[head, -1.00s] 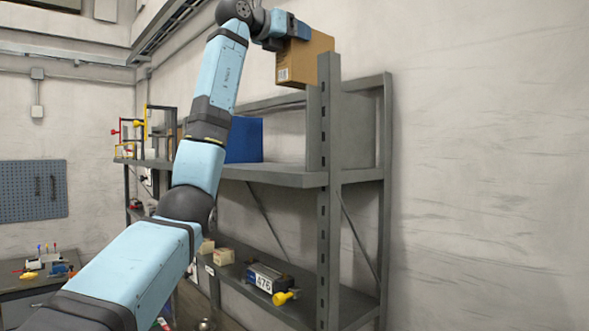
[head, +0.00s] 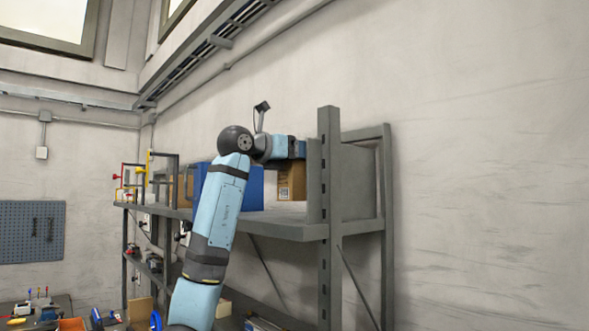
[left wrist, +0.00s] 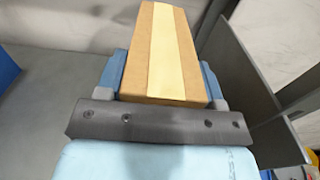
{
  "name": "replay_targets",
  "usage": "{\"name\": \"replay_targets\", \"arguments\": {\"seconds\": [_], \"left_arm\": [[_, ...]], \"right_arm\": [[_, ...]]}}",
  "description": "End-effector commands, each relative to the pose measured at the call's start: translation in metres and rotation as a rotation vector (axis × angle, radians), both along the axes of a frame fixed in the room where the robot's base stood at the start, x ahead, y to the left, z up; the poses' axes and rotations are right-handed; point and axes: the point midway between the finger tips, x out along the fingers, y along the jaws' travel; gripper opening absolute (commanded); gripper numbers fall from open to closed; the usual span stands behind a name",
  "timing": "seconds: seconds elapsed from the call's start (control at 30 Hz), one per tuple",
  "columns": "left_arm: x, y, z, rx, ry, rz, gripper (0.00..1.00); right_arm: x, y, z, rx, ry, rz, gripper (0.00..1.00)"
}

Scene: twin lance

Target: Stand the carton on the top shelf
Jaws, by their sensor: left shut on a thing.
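The brown carton (head: 291,182) is at the right end of the top shelf (head: 285,229), upright, next to the grey end panel and post. It shows close up in the left wrist view (left wrist: 138,52), with a pale tape strip along it. My left gripper (head: 298,149) is shut on the carton from above and behind; its blue fingers (left wrist: 160,78) lie on both sides of the carton. The carton's base is at or just above the shelf surface; I cannot tell whether it touches. My right gripper is not in view.
A blue box (head: 250,187) stands on the top shelf left of the carton, with a gap between. The grey upright post (head: 330,215) and end panel (head: 357,180) bound the right side. The wall is behind. A lower shelf and a cluttered bench are below.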

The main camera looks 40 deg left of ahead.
Motion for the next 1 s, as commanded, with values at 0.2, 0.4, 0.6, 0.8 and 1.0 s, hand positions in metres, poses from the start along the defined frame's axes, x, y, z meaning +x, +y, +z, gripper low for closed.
{"name": "replay_targets", "arguments": {"seconds": [0.2,0.4,0.6,0.8,1.0], "left_arm": [[0.0,0.0,-0.016,0.0,-0.001,0.0,0.27],[0.0,0.0,-0.037,0.001,-0.002,-0.001,0.27],[-0.001,0.0,-0.04,0.001,-0.004,0.0,0.27],[-0.001,0.0,-0.043,0.001,-0.003,0.0,0.27],[0.0,0.0,-0.044,0.001,-0.001,0.0,0.87]], "right_arm": [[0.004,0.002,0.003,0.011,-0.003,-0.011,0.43],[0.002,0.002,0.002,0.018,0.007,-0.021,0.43],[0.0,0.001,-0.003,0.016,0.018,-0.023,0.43],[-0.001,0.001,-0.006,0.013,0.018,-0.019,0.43],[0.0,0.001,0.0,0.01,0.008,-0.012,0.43]]}}
